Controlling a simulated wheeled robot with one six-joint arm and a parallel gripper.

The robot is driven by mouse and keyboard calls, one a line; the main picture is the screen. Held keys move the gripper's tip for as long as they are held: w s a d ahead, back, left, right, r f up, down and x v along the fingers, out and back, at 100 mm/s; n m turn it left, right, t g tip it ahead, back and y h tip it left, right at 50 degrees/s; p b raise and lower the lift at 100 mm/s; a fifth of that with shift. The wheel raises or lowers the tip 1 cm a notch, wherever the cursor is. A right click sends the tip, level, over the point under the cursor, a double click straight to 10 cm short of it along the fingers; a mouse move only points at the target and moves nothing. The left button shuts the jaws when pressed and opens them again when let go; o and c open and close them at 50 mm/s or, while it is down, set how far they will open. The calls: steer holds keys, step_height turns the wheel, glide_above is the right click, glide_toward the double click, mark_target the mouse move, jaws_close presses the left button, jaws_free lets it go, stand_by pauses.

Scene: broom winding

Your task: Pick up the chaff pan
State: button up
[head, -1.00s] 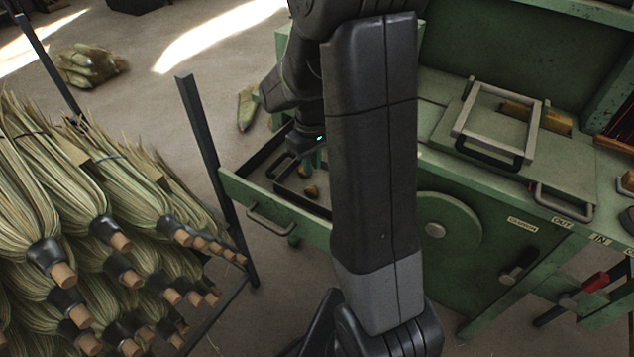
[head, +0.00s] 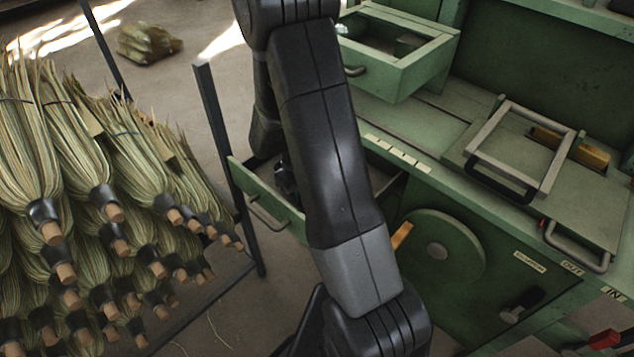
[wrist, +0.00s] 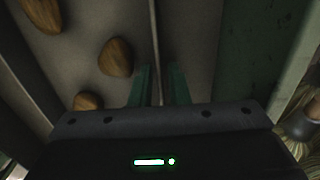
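The chaff pan (wrist: 80,65) is a grey tray holding several brown lumps, in the left part of the wrist view. Its thin side wall runs down the middle of that view. My gripper (wrist: 161,85) has two green fingers, one on each side of this wall. They stand apart, with a visible gap to the right of the wall. The pan lies in the open lower green drawer (head: 272,208), left of the cabinet. In the head view my arm hides the pan and the fingertips.
The drawer's green side wall (wrist: 262,50) runs close along the right in the wrist view. An upper green drawer (head: 400,70) stands open above. A dark rack post (head: 222,150) and stacked brooms (head: 100,200) are at the left. A metal frame (head: 520,150) lies on the bench.

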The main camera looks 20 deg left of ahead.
jaws_close()
steer(key=shift+r, duration=0.1)
